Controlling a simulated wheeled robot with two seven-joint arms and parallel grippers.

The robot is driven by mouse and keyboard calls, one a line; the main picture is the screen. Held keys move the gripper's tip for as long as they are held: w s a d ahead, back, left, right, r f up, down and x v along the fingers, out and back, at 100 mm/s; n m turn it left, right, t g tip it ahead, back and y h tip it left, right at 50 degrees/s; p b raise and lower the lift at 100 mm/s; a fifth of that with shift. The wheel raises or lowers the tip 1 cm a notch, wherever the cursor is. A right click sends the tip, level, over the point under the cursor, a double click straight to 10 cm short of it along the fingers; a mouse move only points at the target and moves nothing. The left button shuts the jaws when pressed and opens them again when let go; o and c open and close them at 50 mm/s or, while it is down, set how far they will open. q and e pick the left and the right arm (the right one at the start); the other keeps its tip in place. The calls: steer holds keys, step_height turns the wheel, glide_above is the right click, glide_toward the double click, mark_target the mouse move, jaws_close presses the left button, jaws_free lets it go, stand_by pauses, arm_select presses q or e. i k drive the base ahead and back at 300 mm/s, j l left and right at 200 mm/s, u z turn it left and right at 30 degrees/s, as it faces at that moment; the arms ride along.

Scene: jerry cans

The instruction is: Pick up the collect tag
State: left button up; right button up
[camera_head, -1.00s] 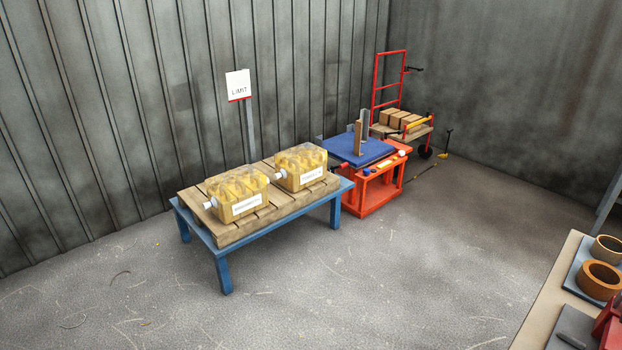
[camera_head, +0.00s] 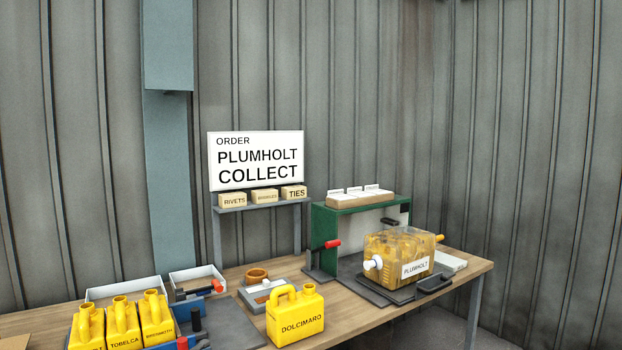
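Several small white cards stand in a tan holder (camera_head: 360,198) on top of a green cabinet (camera_head: 335,210) at the back of the bench. Their print is too small to read, so I cannot tell which one, if any, is the collect tag. A white order board (camera_head: 256,160) above the bench reads "ORDER PLUMHOLT COLLECT". A clear-walled container with yellow contents, labelled PLUMHOLT (camera_head: 385,252), lies on a dark plate in front of the cabinet. Neither of my grippers shows in the head view.
A yellow can labelled DOLCIMARO (camera_head: 296,318) stands near the front of the wooden bench (camera_head: 415,318). Several yellow cans (camera_head: 123,325) stand at the left. A red-handled lever (camera_head: 322,258) rises left of the container. Small boxes (camera_head: 265,196) sit on a shelf under the board.

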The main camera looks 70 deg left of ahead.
mark_target(372, 189)
steer(key=u, duration=2.6)
steer(key=i+l, duration=0.25)
steer(key=l, duration=0.2)
steer(key=i+l, duration=0.2)
steer(key=l, duration=0.25)
steer(key=i+l+z, duration=0.1)
steer(key=i+l, duration=0.15)
steer(key=l, duration=0.2)
steer(key=i+l, duration=0.25)
steer(key=l, duration=0.2)
